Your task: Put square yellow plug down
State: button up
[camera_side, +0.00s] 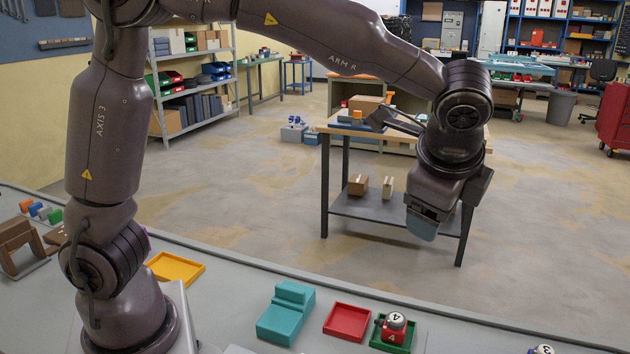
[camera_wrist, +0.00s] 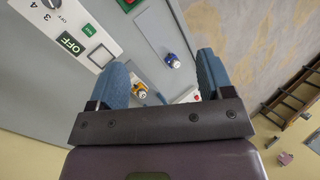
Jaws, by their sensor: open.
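My gripper (camera_side: 422,228) hangs high beyond the far edge of the bench in the side view. In the wrist view its two blue fingers (camera_wrist: 162,68) are spread wide, with nothing held between them. A small yellow piece with a pale part (camera_wrist: 139,90) shows between the fingers, close to the left one. It looks like the yellow plug, but its square shape cannot be made out. A blue piece with a white end (camera_wrist: 172,61) lies farther up between the fingertips. I cannot pick out the yellow plug in the side view.
The wrist view shows a white OFF panel (camera_wrist: 83,30). A wooden-topped table (camera_side: 335,127) stands behind.

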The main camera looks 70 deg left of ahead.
jog(key=s+a+n+h, duration=0.1)
jog(key=s+a+n, duration=0.2)
jog(key=s, duration=0.3)
jog(key=s+a+r+n+t+h, duration=0.1)
jog(key=s+a+n+h, duration=0.1)
jog(key=s+a+n, duration=0.2)
jog(key=s+a+r+n+h, duration=0.1)
jog(key=s+a+n, duration=0.2)
jog(key=s, duration=0.7)
jog(key=n, duration=0.2)
jog(key=shift+a+n+t, duration=0.3)
jog(key=shift+t, duration=0.1)
